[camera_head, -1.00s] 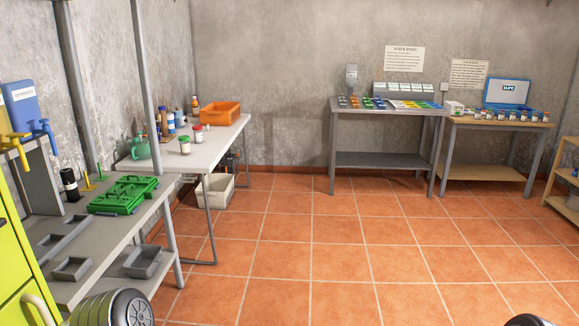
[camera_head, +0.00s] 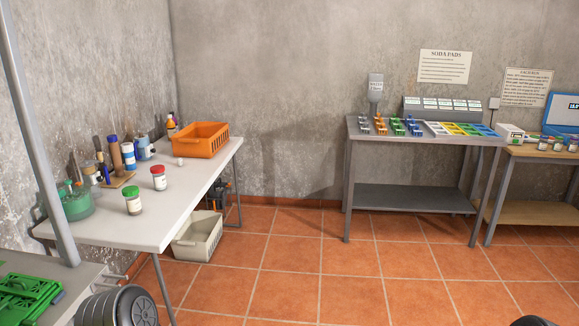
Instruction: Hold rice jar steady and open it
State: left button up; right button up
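Two small clear jars stand upright on the white table at the left. One jar with a green lid (camera_head: 133,205) is nearer, and one jar with a red lid (camera_head: 159,182) is just behind it to the right. Both lids are on. Their labels are too small to read, so I cannot tell which is the rice jar. Several more small jars (camera_head: 557,145) stand at the far right. Neither of my grippers is in view; only dark rounded parts of my own arms show at the bottom edge.
The white table (camera_head: 150,228) also holds an orange crate (camera_head: 201,140), a green pot (camera_head: 75,202) and several bottles. A pale bin (camera_head: 197,237) sits on the floor beneath. A grey post (camera_head: 38,130) rises at the left. The tiled floor (camera_head: 300,255) ahead is clear.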

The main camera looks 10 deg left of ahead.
aim_at(158, 179)
jog(key=i+u, duration=0.25)
jog(key=i, duration=0.25)
jog(key=i+l+u, duration=0.2)
jog(key=i, duration=0.3)
jog(key=i+l+u, duration=0.25)
jog(key=i, duration=0.2)
jog(key=i+l+u, duration=0.95)
jog(key=l+u, duration=0.15)
jog(key=i+l+u, duration=0.25)
jog(key=l, duration=0.15)
jog(key=l+u, duration=0.3)
jog(key=i+l+u, duration=0.1)
jog(key=l+u, duration=0.2)
jog(key=l, duration=0.2)
jog(key=l+u, duration=0.25)
jog(key=l, duration=0.2)
jog(key=l+u, duration=0.1)
jog(key=l, duration=0.4)
